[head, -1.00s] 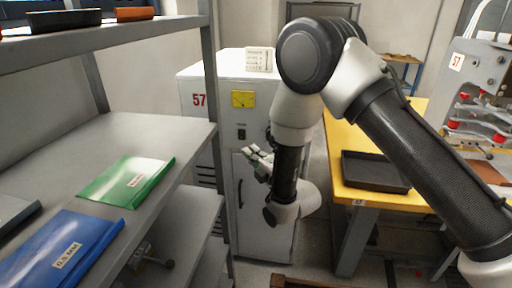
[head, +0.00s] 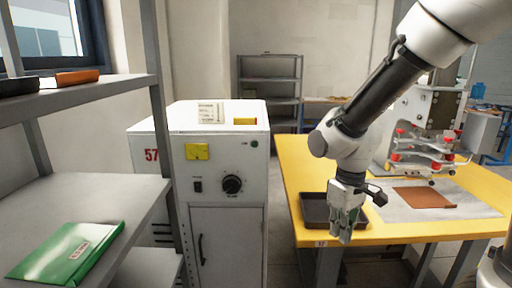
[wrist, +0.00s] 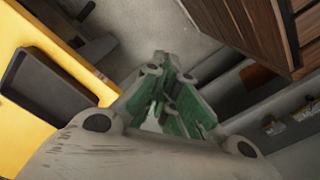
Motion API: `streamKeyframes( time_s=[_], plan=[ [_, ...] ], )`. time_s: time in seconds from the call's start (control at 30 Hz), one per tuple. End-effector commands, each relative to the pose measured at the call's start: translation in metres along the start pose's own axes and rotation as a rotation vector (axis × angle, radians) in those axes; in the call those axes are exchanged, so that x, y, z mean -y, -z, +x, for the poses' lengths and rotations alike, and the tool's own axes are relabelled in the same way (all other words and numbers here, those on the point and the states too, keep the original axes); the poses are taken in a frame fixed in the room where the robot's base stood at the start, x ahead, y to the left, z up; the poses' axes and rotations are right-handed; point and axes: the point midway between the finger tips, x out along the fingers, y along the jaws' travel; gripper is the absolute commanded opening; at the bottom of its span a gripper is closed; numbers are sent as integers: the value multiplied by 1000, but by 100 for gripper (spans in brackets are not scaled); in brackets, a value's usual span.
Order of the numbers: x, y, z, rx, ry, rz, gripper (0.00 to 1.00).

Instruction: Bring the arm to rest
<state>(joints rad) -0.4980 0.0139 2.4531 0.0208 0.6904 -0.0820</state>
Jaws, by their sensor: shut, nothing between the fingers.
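My gripper (head: 345,228) hangs fingers-down at the front edge of the yellow table in the head view, empty and shut. In the wrist view its green-padded fingers (wrist: 172,98) come together over the floor area. My arm reaches down to it from the upper right of the head view.
The yellow table (head: 292,160) holds a black tray (head: 312,208) just left of my gripper, a brown sheet (head: 425,197) and a machine with red knobs. A white cabinet (head: 225,150) marked 57 stands left. A grey shelf (head: 85,205) with a green folder (head: 68,252) is at the near left.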

Motion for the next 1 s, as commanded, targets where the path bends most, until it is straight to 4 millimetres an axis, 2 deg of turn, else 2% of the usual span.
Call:
streamKeyframes(
  time_s=[0.03, 0.2, 0.3, 0.4, 0.6, 1.0],
  plan=[
    [-12, -23, -22, -2, -1, 74, 0],
    [-38, -95, -76, -36, -9, 270, 0],
    [-50, -124, -101, -126, -28, 352, 0],
    [-61, -143, -123, -239, -57, 427, 0],
    [-73, -168, -151, -379, -107, 534, 0],
    [-77, -173, -152, -384, -114, 560, 0]
  ],
)
